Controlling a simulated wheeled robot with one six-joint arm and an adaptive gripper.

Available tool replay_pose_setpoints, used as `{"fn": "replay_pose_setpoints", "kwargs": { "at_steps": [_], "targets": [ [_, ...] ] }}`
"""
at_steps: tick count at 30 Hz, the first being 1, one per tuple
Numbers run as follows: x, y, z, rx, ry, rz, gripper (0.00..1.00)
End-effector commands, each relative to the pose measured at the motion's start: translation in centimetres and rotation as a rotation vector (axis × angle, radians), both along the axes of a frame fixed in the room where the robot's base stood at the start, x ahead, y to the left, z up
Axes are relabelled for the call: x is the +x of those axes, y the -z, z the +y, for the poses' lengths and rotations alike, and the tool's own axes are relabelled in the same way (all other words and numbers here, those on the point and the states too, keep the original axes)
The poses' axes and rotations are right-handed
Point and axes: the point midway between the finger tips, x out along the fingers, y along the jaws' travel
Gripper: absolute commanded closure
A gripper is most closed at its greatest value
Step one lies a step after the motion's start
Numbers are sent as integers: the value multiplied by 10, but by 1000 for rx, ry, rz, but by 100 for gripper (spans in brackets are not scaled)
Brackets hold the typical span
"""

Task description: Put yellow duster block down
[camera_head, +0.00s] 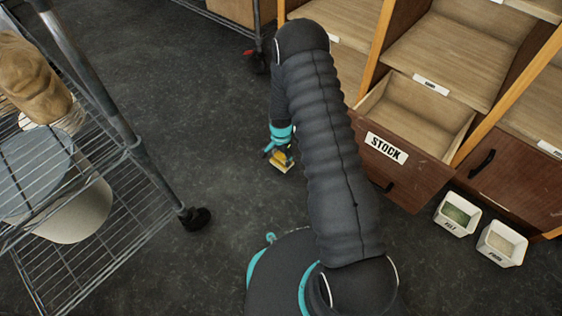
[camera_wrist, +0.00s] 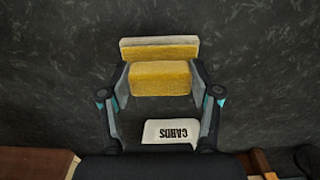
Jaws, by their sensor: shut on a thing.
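The yellow duster block (camera_wrist: 160,80) is between the two fingers of my gripper (camera_wrist: 160,88) in the wrist view. My gripper is shut on it, with a finger on each side. A wider yellow strip with a pale edge (camera_wrist: 160,47) shows just beyond; I cannot tell whether it is part of the same block. In the head view the yellow block (camera_head: 284,158) shows small at my gripper (camera_head: 277,151), low over the dark floor left of the stock drawer. My arm hides part of this area, and I cannot tell whether the block touches anything below.
The open STOCK drawer (camera_head: 388,148) juts out at right. White bins (camera_head: 457,215) and (camera_head: 502,243) stand on the floor. A wire rack (camera_head: 120,200) stands at left, with bare floor between.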

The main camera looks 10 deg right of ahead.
Motion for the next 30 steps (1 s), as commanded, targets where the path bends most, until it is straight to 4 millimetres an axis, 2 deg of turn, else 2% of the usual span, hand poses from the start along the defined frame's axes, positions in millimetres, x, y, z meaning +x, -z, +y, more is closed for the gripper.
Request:
{"fn": "replay_pose_setpoints", "kwargs": {
  "at_steps": [6,18,19,21,22,30],
  "targets": [
    [0,29,0,0,-1,1,65],
    [0,35,0,0,-1,0,65],
    [0,34,0,0,-1,0,32],
    [0,33,0,0,-1,0,15],
    [0,33,0,0,-1,0,12],
    [0,33,0,0,-1,0,12]
  ]
}}
